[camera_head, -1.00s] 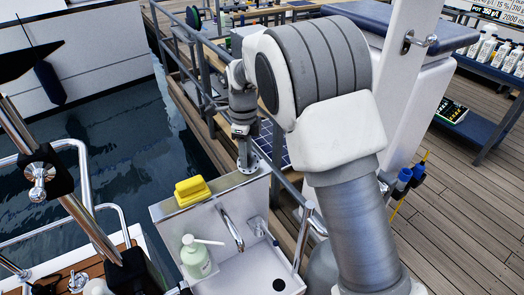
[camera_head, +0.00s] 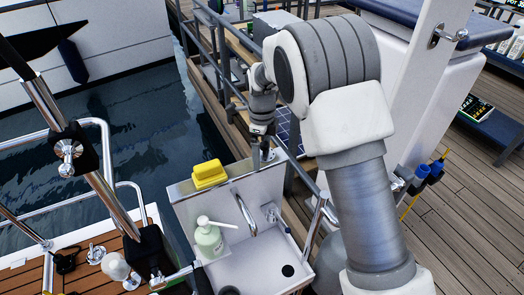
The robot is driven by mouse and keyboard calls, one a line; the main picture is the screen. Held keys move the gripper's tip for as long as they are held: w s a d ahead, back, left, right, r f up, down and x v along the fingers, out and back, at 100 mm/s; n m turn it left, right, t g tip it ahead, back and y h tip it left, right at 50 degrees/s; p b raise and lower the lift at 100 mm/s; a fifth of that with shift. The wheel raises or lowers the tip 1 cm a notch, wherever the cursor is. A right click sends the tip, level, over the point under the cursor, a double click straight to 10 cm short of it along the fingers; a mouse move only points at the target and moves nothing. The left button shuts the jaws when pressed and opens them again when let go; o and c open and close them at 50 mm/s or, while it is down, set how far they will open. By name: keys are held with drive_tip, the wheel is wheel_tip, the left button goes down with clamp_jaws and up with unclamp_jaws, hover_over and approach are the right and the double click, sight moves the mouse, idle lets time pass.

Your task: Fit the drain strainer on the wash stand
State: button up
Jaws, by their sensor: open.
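The wash stand (camera_head: 183,207) is a white basin with a raised back ledge, at the bottom middle of the head view. Its dark round drain hole (camera_head: 288,270) lies bare in the basin floor. A curved chrome tap (camera_head: 246,214) rises over the basin. My gripper (camera_head: 264,152) points down at the right end of the back ledge, small and far from the camera. It is open. A small silvery bit shows at its fingertips, but I cannot tell whether it is the drain strainer or finger metal. No strainer can be made out clearly.
A yellow sponge (camera_head: 209,174) sits on the back ledge, and a green soap bottle (camera_head: 208,240) stands at the basin's left. A dark round thing (camera_head: 229,291) is cut off at the bottom edge. Metal railings and water lie behind.

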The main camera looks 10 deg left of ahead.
drive_tip(key=shift+f, duration=0.15)
wheel_tip(320, 180, up, 18)
drive_tip(key=b, duration=0.1)
drive_tip(key=shift+s+f, duration=0.15)
drive_tip(key=shift+s, duration=0.05)
